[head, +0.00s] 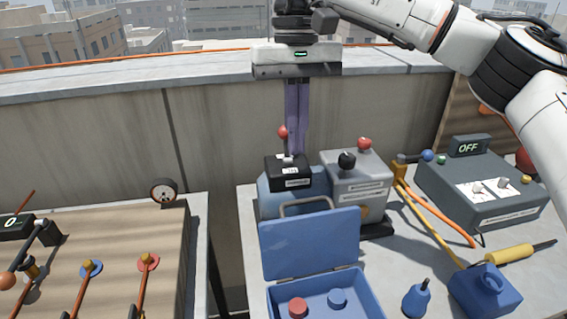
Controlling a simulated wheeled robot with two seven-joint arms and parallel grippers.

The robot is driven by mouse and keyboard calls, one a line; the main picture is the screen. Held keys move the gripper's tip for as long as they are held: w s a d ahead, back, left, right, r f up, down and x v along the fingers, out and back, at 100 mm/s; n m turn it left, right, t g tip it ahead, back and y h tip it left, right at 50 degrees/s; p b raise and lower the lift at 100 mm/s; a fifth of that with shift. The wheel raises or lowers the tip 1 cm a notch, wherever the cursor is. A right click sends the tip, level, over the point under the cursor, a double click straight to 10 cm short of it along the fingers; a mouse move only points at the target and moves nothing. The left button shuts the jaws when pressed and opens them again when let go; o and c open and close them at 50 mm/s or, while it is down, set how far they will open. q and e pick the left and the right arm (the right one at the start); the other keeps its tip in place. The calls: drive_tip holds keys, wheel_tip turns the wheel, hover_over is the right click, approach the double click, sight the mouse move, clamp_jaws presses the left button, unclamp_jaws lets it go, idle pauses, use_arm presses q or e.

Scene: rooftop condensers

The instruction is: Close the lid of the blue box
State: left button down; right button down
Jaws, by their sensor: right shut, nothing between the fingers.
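The blue box (374,303) stands at the front of the right-hand table, cut off by the bottom edge of the picture. Its lid (312,245) is open and stands nearly upright at the back, with a grey handle (305,206) at its top edge. A red knob-like piece (298,307) and a blue one (337,298) are inside. My right gripper (297,150) points down above and beyond the lid, apart from it. Its fingers are shut with nothing between them. My left gripper is not in view.
A black-topped device (289,172) and a grey unit (358,184) stand right behind the lid. A gap separates the left wooden panel (110,250).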

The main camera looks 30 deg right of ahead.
drive_tip(key=f, duration=0.3)
drive_tip(key=s+f, duration=0.1)
drive_tip(key=f, duration=0.5)
drive_tip(key=shift+s+d+f, duration=0.1)
drive_tip(key=shift+s+f, duration=0.1)
drive_tip(key=shift+s, duration=0.05)
